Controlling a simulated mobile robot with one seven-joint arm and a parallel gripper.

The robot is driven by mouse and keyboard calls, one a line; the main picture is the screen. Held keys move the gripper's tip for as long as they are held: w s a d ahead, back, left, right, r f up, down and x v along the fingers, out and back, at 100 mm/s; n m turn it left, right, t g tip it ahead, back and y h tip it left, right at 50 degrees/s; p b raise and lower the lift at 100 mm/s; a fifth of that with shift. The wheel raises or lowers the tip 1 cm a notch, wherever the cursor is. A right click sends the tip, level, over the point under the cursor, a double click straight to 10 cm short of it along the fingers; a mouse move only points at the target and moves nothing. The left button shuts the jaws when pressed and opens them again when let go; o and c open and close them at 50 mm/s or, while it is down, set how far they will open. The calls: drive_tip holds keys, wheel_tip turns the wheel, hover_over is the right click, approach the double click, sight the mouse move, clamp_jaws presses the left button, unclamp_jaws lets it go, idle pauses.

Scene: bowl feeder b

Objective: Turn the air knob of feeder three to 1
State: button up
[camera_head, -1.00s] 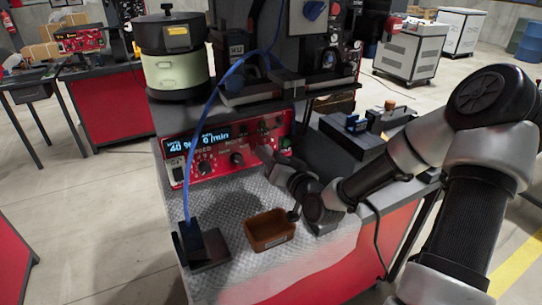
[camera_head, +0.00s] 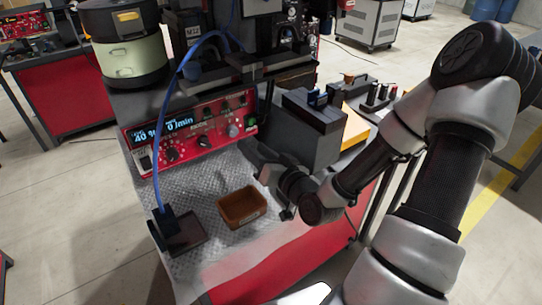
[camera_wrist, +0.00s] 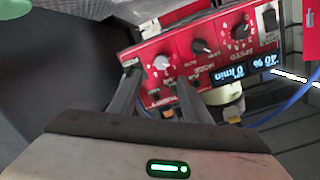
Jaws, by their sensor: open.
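The red feeder control panel (camera_head: 190,132) stands at the back of the bench, with a lit display (camera_head: 163,133) reading about "40 %" and "0/min". Its lower row has a black speed knob (camera_head: 171,155), a second black knob (camera_head: 204,141) and a pale grey knob (camera_head: 233,130) at the right. In the wrist view the panel is upside down; the pale knob (camera_wrist: 161,63) is between and just beyond the open fingers of my gripper (camera_wrist: 158,84). My gripper (camera_head: 254,150) is empty and apart from the knob. Which knob is labelled air, and its pointer setting, are too small to read.
An orange-brown tray (camera_head: 241,207) sits on the metal bench top in front of the panel. A black stand (camera_head: 178,235) with a blue cable is at the left. A dark box-like unit (camera_head: 312,125) stands close right of my gripper. A bowl feeder (camera_head: 125,45) is behind.

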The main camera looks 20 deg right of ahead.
drive_tip(key=p+v, duration=0.7)
drive_tip(key=p, duration=0.2)
drive_tip(key=shift+s, duration=0.5)
